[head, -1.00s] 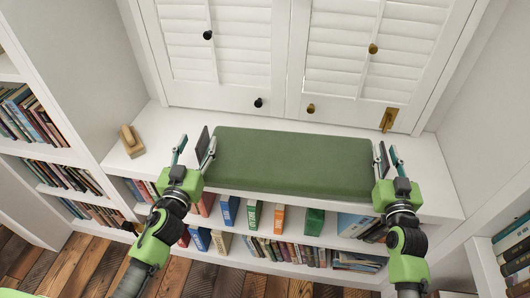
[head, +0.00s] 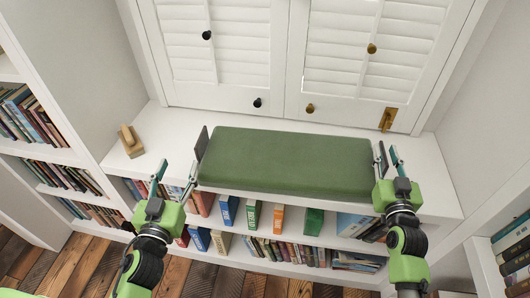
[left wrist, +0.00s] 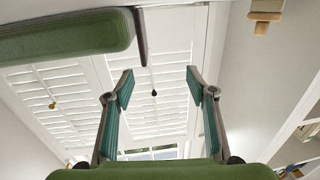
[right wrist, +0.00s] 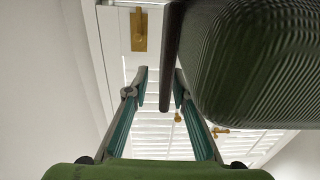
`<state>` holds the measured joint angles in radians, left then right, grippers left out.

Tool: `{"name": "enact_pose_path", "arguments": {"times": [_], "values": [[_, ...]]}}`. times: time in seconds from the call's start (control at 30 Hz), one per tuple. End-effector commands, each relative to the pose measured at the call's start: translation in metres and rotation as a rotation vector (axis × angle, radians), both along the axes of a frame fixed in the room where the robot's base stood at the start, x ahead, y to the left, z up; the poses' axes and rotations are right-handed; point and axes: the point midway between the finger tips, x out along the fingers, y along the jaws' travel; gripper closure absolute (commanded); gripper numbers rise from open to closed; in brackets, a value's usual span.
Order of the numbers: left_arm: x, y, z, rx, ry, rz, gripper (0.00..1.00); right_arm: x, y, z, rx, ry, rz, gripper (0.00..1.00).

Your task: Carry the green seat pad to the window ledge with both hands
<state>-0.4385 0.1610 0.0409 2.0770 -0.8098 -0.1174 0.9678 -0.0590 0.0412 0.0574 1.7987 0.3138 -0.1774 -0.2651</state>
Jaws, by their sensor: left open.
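The green seat pad (head: 288,162) lies flat on the white window ledge (head: 434,180), its front edge near the ledge's front edge. A dark upright tab stands at each end of it: the left tab (head: 201,143) and the right tab (head: 383,156). My left gripper (head: 174,177) is open and empty, in front and left of the left tab, apart from the pad. The pad's end also shows in the left wrist view (left wrist: 70,38). My right gripper (head: 386,163) is at the right tab. In the right wrist view its fingers (right wrist: 160,85) stand apart, with a visible gap beside the tab.
A wooden block-like object (head: 131,141) sits at the ledge's left end. White shutters (head: 340,55) with knobs and a brass latch (head: 389,119) rise behind the pad. Bookshelves lie below the ledge and at both sides. Ledge space is free left and right of the pad.

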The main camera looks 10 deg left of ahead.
Motion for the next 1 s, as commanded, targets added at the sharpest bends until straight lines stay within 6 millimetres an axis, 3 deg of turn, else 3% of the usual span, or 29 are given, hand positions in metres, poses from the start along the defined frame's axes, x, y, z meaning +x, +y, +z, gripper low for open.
{"name": "enact_pose_path", "arguments": {"times": [0.03, 0.1, 0.13, 0.57, 1.0], "values": [[0.000, 0.000, 0.000, 0.000, 0.000, 0.000, 0.49, 0.000, 0.000, 0.000, 0.000, 0.000, 0.000, 0.69], [0.000, 0.000, 0.000, 0.000, 0.000, 0.000, 0.49, 0.000, 0.000, 0.000, 0.000, 0.000, 0.000, 0.51], [0.000, 0.000, 0.000, 0.000, 0.000, 0.000, 0.49, 0.000, 0.000, 0.000, 0.000, 0.000, 0.000, 0.49], [0.000, 0.000, 0.000, 0.000, 0.000, 0.000, 0.49, -0.007, 0.002, -0.001, 0.000, 0.001, 0.003, 0.49], [0.000, 0.000, 0.000, 0.000, 0.000, 0.000, 0.49, -0.092, 0.022, -0.001, -0.001, 0.004, 0.039, 0.49]]}}
